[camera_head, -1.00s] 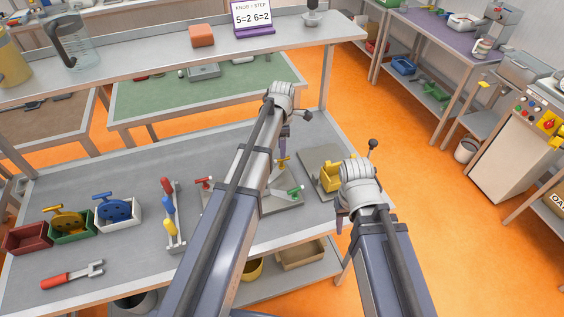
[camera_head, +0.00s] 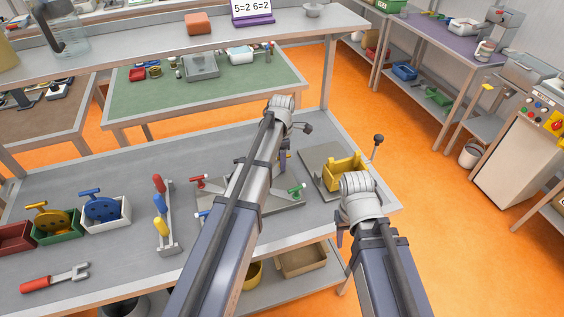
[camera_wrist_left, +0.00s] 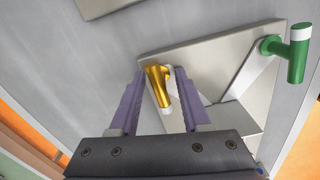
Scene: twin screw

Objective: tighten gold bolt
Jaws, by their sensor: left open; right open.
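The gold bolt (camera_wrist_left: 156,82) shows in the left wrist view as a gold bar handle with a pale end cap, over a grey plate (camera_wrist_left: 215,55). My left gripper (camera_wrist_left: 158,80) is open, with its two purple fingers on either side of the gold bolt and gaps showing. In the head view my left gripper (camera_head: 284,158) points down over the plate, and the arm hides the gold bolt. My right gripper (camera_head: 342,228) is open beside the table's right front edge; its wrist hides most of it.
A green-handled bolt (camera_head: 296,191) and a red-handled one (camera_head: 198,181) stand on the same plate. A yellow holder (camera_head: 345,170) is to the right. A rack of coloured handles (camera_head: 162,215), bins (camera_head: 108,213) and a red-handled wrench (camera_head: 55,278) are to the left.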

